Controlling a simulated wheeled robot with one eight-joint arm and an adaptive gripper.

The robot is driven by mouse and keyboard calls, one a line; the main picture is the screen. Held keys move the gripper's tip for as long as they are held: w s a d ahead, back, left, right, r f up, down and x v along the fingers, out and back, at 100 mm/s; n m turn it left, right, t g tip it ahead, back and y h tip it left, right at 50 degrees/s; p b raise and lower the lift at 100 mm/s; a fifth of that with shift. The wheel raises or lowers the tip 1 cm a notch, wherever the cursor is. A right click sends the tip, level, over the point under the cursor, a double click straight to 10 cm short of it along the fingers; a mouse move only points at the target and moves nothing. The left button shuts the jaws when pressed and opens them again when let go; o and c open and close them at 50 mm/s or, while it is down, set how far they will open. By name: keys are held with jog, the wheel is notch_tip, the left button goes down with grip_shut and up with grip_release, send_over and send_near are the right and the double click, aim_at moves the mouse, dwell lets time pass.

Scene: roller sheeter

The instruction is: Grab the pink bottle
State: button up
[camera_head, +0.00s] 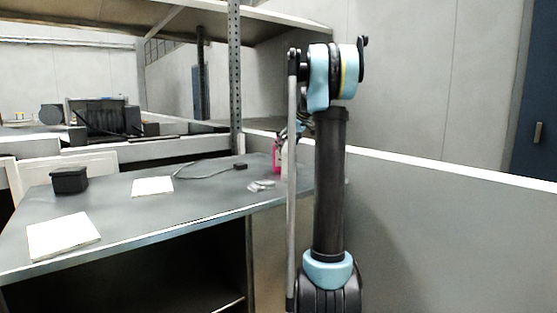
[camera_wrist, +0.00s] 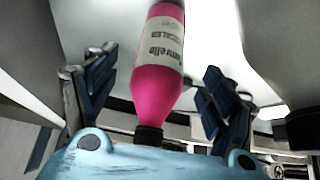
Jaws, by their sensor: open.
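The pink bottle (camera_wrist: 157,92) has a white label and a dark cap. In the wrist view it lies between the two spread fingers of my gripper (camera_wrist: 156,84), with a visible gap on each side. Its cap end is toward the bottom of that view, and its other end is cut off at the top. In the head view only a pink part of the bottle (camera_head: 277,158) shows at the right end of the grey table, beside my arm. My gripper is open and mostly hidden there behind my arm.
The grey table (camera_head: 130,222) holds two white sheets (camera_head: 63,236) (camera_head: 152,186), a black box (camera_head: 69,180), a cable (camera_head: 208,174) and small pale items (camera_head: 261,185) near the bottle. A perforated shelf post (camera_head: 235,80) stands behind. A grey partition (camera_head: 430,230) runs along the right.

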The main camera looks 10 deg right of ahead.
aim_at(280, 154)
jog(key=shift+x, duration=3.15)
jog(key=c, duration=1.6)
jog(key=shift+r, duration=0.15)
notch_tip(280, 154, up, 28)
jog(key=shift+f, duration=0.1)
